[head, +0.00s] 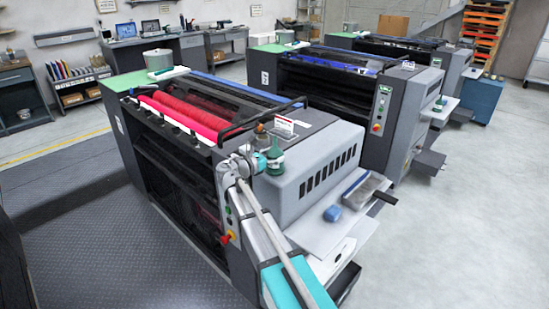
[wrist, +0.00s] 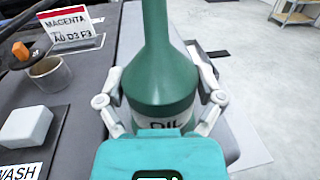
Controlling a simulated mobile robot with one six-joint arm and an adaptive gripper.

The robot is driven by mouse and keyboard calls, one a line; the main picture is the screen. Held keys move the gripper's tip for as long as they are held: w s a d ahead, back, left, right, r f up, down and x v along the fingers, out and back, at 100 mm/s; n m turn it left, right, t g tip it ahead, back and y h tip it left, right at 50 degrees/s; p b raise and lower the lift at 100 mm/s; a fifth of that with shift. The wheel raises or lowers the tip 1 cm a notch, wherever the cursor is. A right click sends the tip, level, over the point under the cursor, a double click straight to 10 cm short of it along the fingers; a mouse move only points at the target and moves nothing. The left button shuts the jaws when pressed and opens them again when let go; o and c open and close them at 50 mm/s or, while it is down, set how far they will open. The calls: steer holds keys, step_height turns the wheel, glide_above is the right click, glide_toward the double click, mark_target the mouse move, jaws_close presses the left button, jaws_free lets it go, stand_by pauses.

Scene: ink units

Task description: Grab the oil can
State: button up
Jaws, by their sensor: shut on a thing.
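The oil can (wrist: 155,70) is green, with a tall neck and a pale label reading "OIL", partly hidden by my gripper's teal body. It stands upright in the middle of the wrist view. My gripper (wrist: 162,100) is shut on it, with a grey finger on each side of its lower body. In the head view the oil can (head: 277,158) shows small and green just beyond my gripper (head: 262,163), over the top of the near press. I cannot tell whether its base touches the surface.
A "MAGENTA" sign (wrist: 72,28), a metal cup (wrist: 50,75) and a white block (wrist: 25,128) are left of the can. The near press has red rollers (head: 180,105). A blue sponge (head: 332,214) lies on its side shelf. Open floor (head: 470,200) lies to the right.

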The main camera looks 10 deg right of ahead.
steer(key=shift+r+p, duration=1.3)
steer(key=shift+r, duration=0.05)
steer(key=s+r+p, duration=1)
steer(key=s, duration=0.4)
steer(key=shift+r, duration=0.15)
